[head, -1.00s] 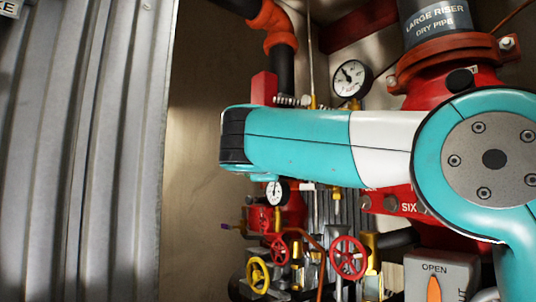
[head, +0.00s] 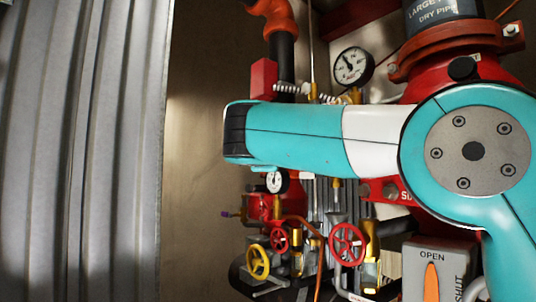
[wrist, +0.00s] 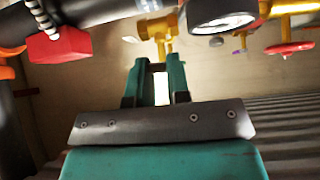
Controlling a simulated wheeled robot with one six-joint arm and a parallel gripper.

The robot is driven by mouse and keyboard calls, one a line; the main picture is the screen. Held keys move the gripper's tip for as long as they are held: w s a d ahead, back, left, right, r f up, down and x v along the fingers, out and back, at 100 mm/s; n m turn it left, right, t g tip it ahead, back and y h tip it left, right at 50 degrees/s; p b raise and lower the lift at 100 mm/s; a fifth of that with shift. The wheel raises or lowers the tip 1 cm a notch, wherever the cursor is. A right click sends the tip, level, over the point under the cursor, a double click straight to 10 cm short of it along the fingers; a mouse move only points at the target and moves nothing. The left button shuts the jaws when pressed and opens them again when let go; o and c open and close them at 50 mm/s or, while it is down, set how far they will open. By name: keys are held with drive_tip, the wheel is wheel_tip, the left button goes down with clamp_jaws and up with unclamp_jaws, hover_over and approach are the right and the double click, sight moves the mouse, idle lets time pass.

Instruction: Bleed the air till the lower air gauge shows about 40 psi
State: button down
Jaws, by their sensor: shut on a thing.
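The lower air gauge (head: 277,182) is a small white dial below my arm in the head view; its needle is too small to read. A larger gauge (head: 353,67) hangs above my arm. In the wrist view my gripper (wrist: 157,68) has its two teal fingers closed on a brass fitting (wrist: 157,32), whose held end is partly hidden between them. A gauge (wrist: 222,15) shows at the top right of the wrist view, its face tilted and unreadable; I cannot tell which gauge it is. In the head view my fingers are hidden behind my arm.
Red handwheels (head: 347,244) and a yellow handwheel (head: 257,262) sit low among crowded pipes. A red box (head: 263,80) is above my arm. A grey OPEN/SHUT box (head: 440,265) stands at lower right. A corrugated metal panel (head: 80,150) fills the left; bare wall lies between.

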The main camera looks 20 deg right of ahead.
sight(276, 183)
drive_tip(key=shift+w+a+f+m+t+h+b, duration=0.1)
drive_tip(key=shift+f+m+t+h+b, duration=0.4)
drive_tip(key=shift+m+b, duration=0.6)
drive_tip(key=shift+w+d+f+m+t+h+b, duration=0.1)
drive_tip(key=shift+f+m+t+h+b, duration=0.35)
drive_tip(key=shift+b, duration=1.1)
drive_tip(key=shift+w+a+f+m+t+h+b, duration=0.1)
drive_tip(key=shift+f+m+t+h+b, duration=0.4)
drive_tip(key=shift+m+b, duration=0.65)
drive_tip(key=shift+r+h, duration=0.2)
drive_tip(key=shift+h, duration=0.05)
drive_tip(key=c, duration=1.1)
unclamp_jaws()
